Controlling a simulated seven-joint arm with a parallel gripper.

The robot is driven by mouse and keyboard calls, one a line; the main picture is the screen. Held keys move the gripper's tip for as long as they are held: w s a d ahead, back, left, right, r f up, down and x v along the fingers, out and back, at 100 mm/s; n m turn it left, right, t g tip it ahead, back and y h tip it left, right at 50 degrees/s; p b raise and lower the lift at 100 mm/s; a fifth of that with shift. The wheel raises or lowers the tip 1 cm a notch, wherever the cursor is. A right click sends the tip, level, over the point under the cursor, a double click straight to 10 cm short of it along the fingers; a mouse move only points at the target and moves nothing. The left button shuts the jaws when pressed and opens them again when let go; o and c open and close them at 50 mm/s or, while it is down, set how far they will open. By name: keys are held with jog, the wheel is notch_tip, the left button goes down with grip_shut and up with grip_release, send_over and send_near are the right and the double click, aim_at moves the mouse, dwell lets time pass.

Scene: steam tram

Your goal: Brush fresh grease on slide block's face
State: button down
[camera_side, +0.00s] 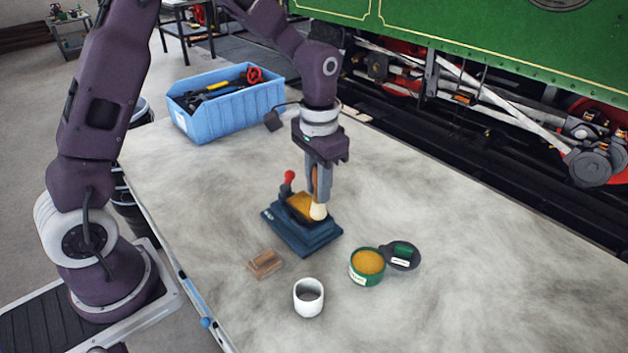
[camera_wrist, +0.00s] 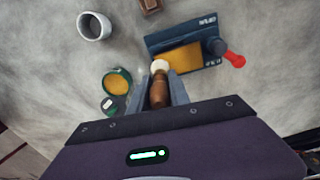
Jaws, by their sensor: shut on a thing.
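My gripper (camera_side: 318,178) is shut on a brush (camera_side: 318,209) with a wooden handle and pale bristles. The brush also shows in the wrist view (camera_wrist: 159,92), between my fingers. It points down, with the bristles at the edge of the slide block's face (camera_side: 299,206), which is amber-coloured; I cannot tell whether they touch. The block sits in a dark blue fixture (camera_side: 306,244) with a red-knobbed lever (camera_side: 288,178). In the wrist view the amber face (camera_wrist: 180,58) lies just beyond the bristles. An open green tin of amber grease (camera_side: 367,264) stands front right of the fixture.
The tin's dark lid (camera_side: 400,256) lies beside it. A white cup (camera_side: 309,297) and a small wooden block (camera_side: 265,264) stand nearer the front. A blue bin of tools (camera_side: 228,108) is at the back left. The table's right side is clear.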

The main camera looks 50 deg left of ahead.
jog(key=shift+a, duration=0.15)
jog(key=shift+a+f, duration=0.1)
jog(key=shift+a, duration=1.35)
jog(key=shift+w+a, duration=0.15)
jog(key=shift+a, duration=2.1)
notch_tip(320, 180, up, 6)
jog(key=shift+r, duration=0.2)
